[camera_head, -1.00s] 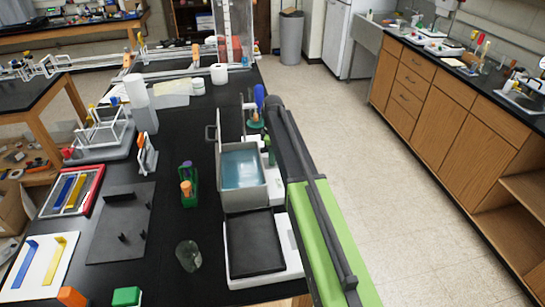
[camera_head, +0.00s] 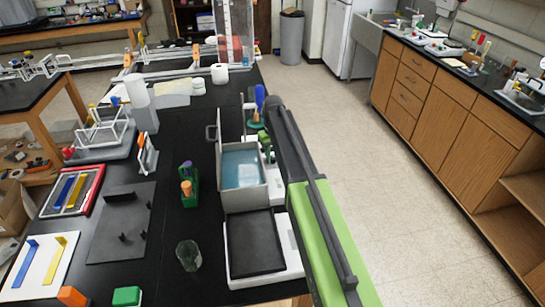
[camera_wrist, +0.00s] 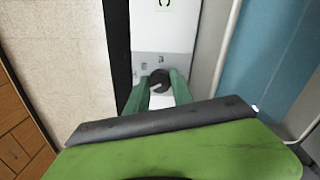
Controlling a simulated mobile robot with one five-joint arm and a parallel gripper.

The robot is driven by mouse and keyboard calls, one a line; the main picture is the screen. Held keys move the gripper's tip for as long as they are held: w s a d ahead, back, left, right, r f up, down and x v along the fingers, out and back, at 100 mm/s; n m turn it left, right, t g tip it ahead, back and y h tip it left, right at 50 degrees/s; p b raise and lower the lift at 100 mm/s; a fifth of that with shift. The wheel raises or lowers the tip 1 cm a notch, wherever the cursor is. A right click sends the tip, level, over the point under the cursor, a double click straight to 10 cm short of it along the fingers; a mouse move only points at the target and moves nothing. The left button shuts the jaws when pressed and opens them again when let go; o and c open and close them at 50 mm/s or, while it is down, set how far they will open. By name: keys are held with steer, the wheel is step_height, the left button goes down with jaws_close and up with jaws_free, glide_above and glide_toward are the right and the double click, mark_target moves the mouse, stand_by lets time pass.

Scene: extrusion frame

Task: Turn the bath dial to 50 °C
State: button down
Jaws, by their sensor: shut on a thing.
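The bath (camera_head: 261,197) is a grey open-topped tank holding blue liquid, on the black bench in the head view. The dial (camera_wrist: 159,78) is a small dark round knob with a light mark on a white panel with small markings, too small to read. My gripper (camera_wrist: 160,87) has its green fingers on either side of the dial, shut on it. In the head view my gripper (camera_head: 265,141) shows only partly, beside the bath's right wall, and the dial is hidden.
A white device with a black plate (camera_head: 254,243) stands in front of the bath. A glass beaker (camera_head: 188,255) and a green rack (camera_head: 189,188) stand to the left. A blue-handled item (camera_head: 259,97) stands behind my gripper. The floor to the right is clear.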

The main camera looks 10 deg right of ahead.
mark_target(273, 157)
steer(key=m, duration=1.1)
steer(key=shift+m, duration=0.4)
stand_by(0.4)
steer(key=c, duration=1.1)
jaws_free()
step_height(273, 157, up, 17)
steer(key=p, duration=1.7)
steer(key=shift+r, duration=0.2)
